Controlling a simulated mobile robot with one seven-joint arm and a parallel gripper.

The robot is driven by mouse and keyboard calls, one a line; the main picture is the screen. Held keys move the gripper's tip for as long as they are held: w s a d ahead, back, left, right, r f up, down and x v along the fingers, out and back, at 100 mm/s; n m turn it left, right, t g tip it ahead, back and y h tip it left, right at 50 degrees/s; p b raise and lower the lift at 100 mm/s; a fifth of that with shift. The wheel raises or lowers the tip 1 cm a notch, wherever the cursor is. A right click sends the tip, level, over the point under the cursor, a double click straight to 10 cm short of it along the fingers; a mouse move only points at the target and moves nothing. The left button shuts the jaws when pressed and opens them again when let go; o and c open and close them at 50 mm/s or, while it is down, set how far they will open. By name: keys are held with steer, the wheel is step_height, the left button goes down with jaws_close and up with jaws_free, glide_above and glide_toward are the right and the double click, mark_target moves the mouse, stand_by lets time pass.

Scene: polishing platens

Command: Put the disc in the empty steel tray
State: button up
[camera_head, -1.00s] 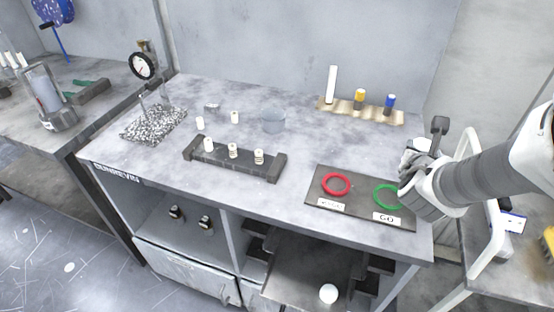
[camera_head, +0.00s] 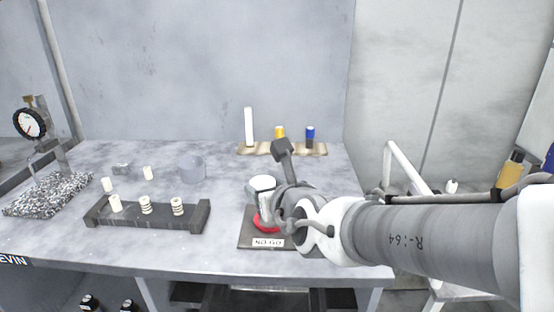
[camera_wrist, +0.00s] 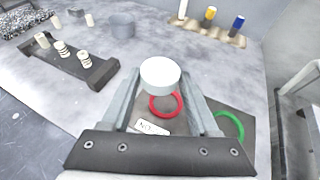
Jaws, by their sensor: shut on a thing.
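A white round disc (camera_head: 262,183) is held in my gripper (camera_head: 266,202) above the dark mat at the front right of the bench. In the wrist view the disc (camera_wrist: 160,74) sits between the two fingertips of my gripper (camera_wrist: 159,88), which is shut on it. The disc is seen against the red ring and appears clear of the mat.
The dark mat (camera_wrist: 236,150) bears a red ring (camera_wrist: 153,108) and a green ring (camera_wrist: 240,126). A dark rack (camera_head: 150,220) with several pale cylinders stands left. A wooden holder (camera_head: 255,150) with upright items stands at the back.

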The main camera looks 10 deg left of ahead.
steer(key=shift+w+a+f+p, duration=0.15)
steer(key=shift+a+f+p, duration=0.05)
steer(key=shift+a+p, duration=0.25)
steer(key=shift+w+a+f+p, duration=0.15)
steer(key=shift+a+p, duration=0.25)
steer(key=shift+a, duration=0.05)
steer(key=a+f+p, duration=0.1)
steer(key=a+p, duration=0.1)
steer(key=p, duration=0.3)
glide_above(224, 225)
step_height(224, 225, down, 5)
steer(key=shift+b, duration=0.4)
steer(key=shift+f+b, duration=0.55)
steer(key=shift+f, duration=1.4)
steer(key=shift+f, duration=0.15)
steer(key=o, duration=1.1)
steer(key=shift+o, duration=0.2)
